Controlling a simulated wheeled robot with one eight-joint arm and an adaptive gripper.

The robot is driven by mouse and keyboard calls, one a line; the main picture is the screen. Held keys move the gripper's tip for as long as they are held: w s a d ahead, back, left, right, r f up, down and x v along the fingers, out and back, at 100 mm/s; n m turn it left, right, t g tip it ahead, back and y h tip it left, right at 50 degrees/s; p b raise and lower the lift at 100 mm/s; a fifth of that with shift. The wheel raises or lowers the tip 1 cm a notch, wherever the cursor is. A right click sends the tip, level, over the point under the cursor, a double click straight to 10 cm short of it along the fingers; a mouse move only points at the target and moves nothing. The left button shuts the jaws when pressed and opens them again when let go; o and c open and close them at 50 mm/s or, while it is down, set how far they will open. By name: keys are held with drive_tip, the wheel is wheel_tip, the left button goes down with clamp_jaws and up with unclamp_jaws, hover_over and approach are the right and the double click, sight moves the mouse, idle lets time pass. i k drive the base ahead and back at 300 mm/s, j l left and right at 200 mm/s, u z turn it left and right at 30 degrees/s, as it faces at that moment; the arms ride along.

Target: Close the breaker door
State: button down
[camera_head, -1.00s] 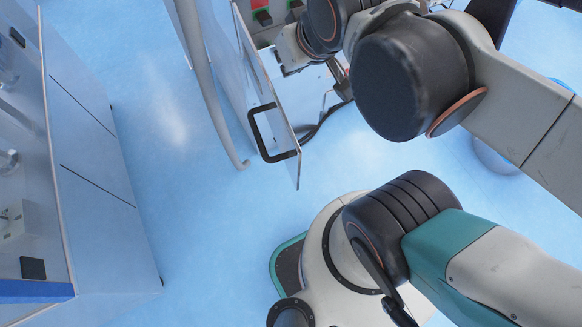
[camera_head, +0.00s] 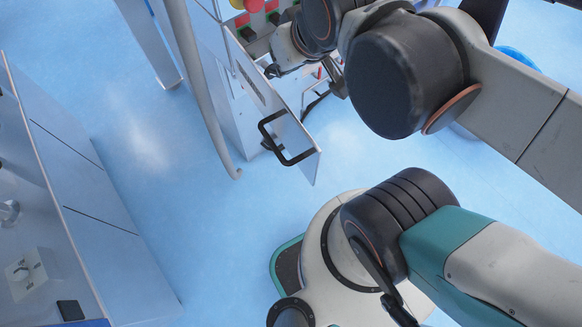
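The breaker door (camera_head: 249,83) is a thin pale panel standing open from its cabinet (camera_head: 224,95), upper middle of the head view. Its black bar handle (camera_head: 263,127) is on the face toward the lower left. My gripper (camera_head: 304,80) is on the other side of the door, near the cabinet front. Its dark fingers look spread apart with nothing held between them. The door and my arm partly hide it, and I cannot tell whether it touches the door.
Red and green switches (camera_head: 254,22) show on the cabinet front at the top. A grey curved pipe (camera_head: 196,85) hangs left of the door. A pale cabinet (camera_head: 75,195) with a knob box (camera_head: 27,273) fills the left side. Blue floor (camera_head: 150,140) between them is clear.

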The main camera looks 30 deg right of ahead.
sight(304, 152)
drive_tip(key=k+j, duration=0.15)
drive_tip(key=j, duration=0.25)
drive_tip(key=k+j, duration=0.1)
drive_tip(key=j, duration=0.3)
drive_tip(key=k+j, duration=0.25)
drive_tip(key=k+j+u, duration=0.15)
drive_tip(key=k+j, duration=0.15)
drive_tip(key=j, duration=0.15)
drive_tip(key=k+l+u, duration=0.05)
